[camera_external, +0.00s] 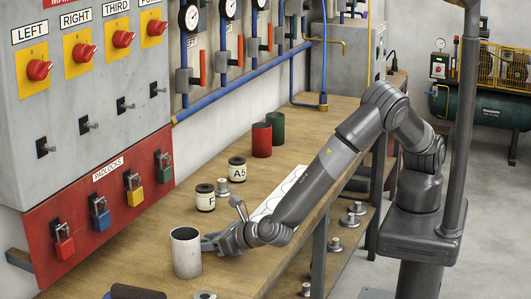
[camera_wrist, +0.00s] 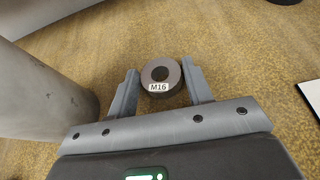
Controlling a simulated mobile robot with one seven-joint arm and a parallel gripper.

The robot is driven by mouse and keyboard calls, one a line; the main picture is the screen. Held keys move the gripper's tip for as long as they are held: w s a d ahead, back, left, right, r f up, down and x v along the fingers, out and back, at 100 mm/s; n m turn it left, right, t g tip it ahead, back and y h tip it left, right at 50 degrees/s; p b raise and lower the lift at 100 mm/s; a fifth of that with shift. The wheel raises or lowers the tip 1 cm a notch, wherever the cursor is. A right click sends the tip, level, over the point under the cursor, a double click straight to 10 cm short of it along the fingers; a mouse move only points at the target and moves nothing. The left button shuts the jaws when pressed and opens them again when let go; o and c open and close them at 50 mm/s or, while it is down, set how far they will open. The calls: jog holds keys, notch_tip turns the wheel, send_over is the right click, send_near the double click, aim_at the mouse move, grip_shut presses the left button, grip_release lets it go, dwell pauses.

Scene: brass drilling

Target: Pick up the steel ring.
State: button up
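A grey steel ring (camera_wrist: 175,75) labelled M16 lies flat on the wooden bench in the wrist view. My gripper (camera_wrist: 160,69) is open, with one finger on each side of the ring. Small gaps show between the fingers and the ring, so it is not gripped. In the external view my gripper (camera_external: 211,241) is low over the bench, just right of a grey metal cylinder (camera_external: 187,256). The M16 ring cannot be made out there. Another ring-like piece (camera_external: 204,295) is partly cut off at the bottom edge of that view.
The cylinder stands close on the left in the wrist view (camera_wrist: 38,92). Labelled cans (camera_external: 237,170), a small metal part (camera_external: 223,187), a white sheet (camera_external: 272,199), and red (camera_external: 261,140) and green (camera_external: 278,128) cylinders stand farther back. A padlock panel (camera_external: 110,195) borders the bench's left.

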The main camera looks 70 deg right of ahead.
jog(key=c, duration=0.7)
jog(key=shift+r, duration=0.55)
notch_tip(320, 180, up, 3)
jog(key=shift+f, duration=0.1)
jog(key=w+d+r, duration=0.1)
jog(key=d+r, duration=0.1)
jog(key=d, duration=0.1)
jog(key=w+d+r, duration=0.1)
jog(key=d+r, duration=0.1)
jog(key=d, duration=0.2)
jog(key=w+d+r, duration=0.1)
jog(key=d+r, duration=0.2)
jog(key=d, duration=0.1)
jog(key=shift+d, duration=0.2)
